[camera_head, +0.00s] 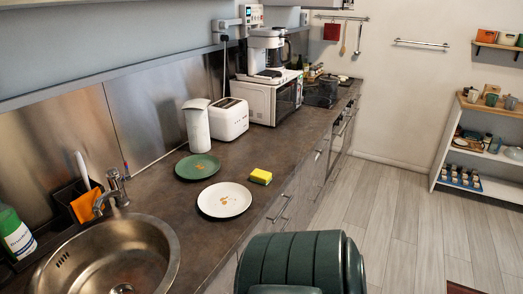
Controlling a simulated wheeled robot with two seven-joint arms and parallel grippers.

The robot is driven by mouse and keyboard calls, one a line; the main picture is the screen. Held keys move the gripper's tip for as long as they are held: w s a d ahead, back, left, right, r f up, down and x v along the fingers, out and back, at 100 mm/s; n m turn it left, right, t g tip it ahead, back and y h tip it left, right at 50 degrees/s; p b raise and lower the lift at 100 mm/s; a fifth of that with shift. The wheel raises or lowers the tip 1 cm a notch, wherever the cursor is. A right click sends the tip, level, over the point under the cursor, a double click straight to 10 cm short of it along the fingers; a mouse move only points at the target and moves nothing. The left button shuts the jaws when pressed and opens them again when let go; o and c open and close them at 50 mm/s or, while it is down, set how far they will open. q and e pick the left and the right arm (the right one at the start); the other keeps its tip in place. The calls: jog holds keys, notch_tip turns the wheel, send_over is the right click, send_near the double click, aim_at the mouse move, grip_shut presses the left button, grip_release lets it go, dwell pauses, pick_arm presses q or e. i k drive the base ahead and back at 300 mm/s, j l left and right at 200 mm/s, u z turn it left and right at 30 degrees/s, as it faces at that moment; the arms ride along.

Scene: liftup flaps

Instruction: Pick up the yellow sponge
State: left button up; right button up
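The yellow sponge (261,176) lies on the dark countertop (165,212), near its front edge. It has a thin green layer on its underside. It sits just behind and to the right of a white plate (224,200) with brown food bits, apart from it. Neither my left nor my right gripper is in view.
A green plate (198,167), white toaster (230,119) and white canister (196,126) stand behind. A coffee machine and microwave (268,100) are further back. The steel sink (118,262) is front left. A dark green ribbed shape, unclear what, fills the bottom middle.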

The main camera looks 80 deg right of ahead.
aim_at(258, 175)
jog(key=i+z, duration=0.1)
jog(key=z, duration=2.4)
